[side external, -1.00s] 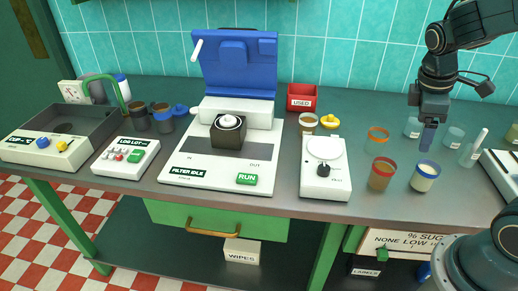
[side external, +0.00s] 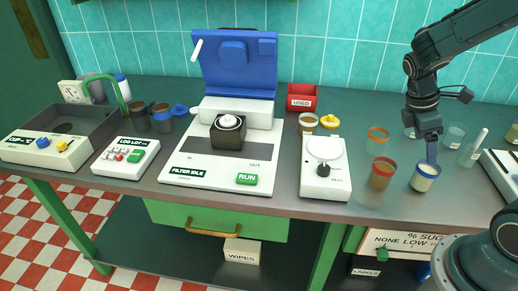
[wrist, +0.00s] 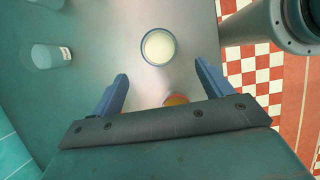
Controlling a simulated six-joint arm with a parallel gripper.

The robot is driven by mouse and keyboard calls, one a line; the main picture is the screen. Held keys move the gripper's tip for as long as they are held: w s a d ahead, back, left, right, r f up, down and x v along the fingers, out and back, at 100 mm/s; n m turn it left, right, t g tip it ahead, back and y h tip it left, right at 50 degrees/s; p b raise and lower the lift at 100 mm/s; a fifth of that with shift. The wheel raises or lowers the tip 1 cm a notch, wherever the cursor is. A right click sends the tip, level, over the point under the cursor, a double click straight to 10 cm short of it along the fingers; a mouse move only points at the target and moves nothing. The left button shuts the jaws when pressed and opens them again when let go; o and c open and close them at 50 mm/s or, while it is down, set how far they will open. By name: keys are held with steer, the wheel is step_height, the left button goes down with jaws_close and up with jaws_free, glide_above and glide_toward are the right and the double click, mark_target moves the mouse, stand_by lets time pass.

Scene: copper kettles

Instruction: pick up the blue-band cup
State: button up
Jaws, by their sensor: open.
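The blue-band cup (side external: 425,180) stands upright near the front edge of the counter, with pale contents inside its blue rim. In the wrist view the cup (wrist: 158,48) lies beyond my fingertips, roughly centred between their lines. My gripper (side external: 432,160) points down just above and behind the cup in the side view, its far finger hidden. The wrist view shows my gripper (wrist: 163,80) with its two blue fingers spread wide and nothing held between them.
A red-band cup (side external: 381,175) stands close to the left of the blue-band cup, with an orange-band cup (side external: 377,140) behind it. Clear cups (side external: 454,137) stand behind to the right. A white scale (side external: 325,180) is further left. The counter's front edge is near.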

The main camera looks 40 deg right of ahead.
mark_target(426, 173)
steer(key=shift+x, duration=3.1)
steer(key=shift+x, duration=2.55)
steer(key=c, duration=1.1)
steer(key=shift+c, duration=0.2)
steer(key=shift+w+r, duration=0.1)
steer(key=shift+r, duration=0.1)
step_height(426, 173, up, 20)
steer(key=shift+f, duration=0.15)
